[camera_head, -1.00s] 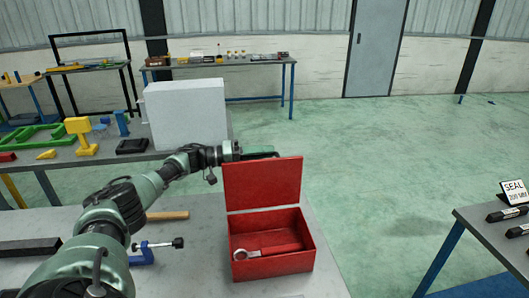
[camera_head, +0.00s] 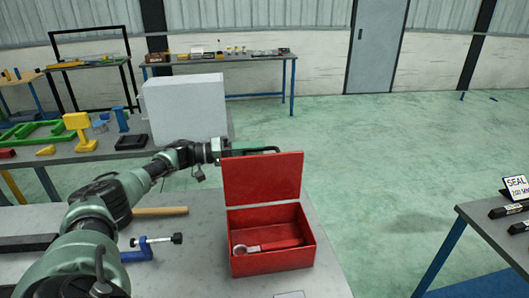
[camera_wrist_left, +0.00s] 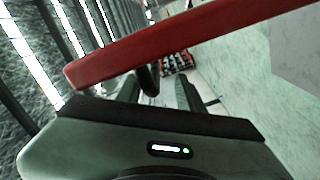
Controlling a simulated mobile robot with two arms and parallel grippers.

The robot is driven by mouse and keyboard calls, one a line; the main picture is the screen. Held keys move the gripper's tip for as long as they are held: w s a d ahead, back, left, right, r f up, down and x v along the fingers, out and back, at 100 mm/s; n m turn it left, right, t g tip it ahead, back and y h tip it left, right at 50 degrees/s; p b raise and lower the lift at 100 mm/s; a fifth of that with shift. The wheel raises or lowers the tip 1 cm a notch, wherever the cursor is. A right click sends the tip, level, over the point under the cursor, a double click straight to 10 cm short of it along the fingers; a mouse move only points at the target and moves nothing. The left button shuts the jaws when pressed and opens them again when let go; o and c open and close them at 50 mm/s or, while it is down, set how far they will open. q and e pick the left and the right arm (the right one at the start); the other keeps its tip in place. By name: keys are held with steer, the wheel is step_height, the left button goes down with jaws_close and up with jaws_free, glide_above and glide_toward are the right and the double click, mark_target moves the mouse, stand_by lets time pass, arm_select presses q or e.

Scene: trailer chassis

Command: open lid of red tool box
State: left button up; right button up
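The red tool box (camera_head: 272,262) stands on the near grey table in the head view. Its lid (camera_head: 262,180) is raised and stands about upright at the back edge. A ring-ended wrench (camera_head: 246,249) and a red-handled tool lie inside. My left gripper (camera_head: 270,151) is just behind the lid's top edge, reaching across from the left. In the left wrist view the red lid (camera_wrist_left: 170,45) crosses in front of the fingers, which look apart with a gap between them. Whether they touch the lid is unclear. My right gripper is not in view.
A hammer handle (camera_head: 160,211) and a blue clamp (camera_head: 140,250) lie left of the box. A grey block (camera_head: 186,108) stands on the table behind. A side table (camera_head: 490,232) is at the right. Open floor lies between it and the box.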

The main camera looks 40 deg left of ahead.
arm_select(q)
steer(key=b+v, duration=0.1)
steer(key=v, duration=0.4)
steer(key=shift+f, duration=0.1)
steer(key=b+v, duration=0.1)
steer(key=v, duration=0.8)
steer(key=shift+b, duration=0.4)
stand_by(0.4)
stand_by(0.6)
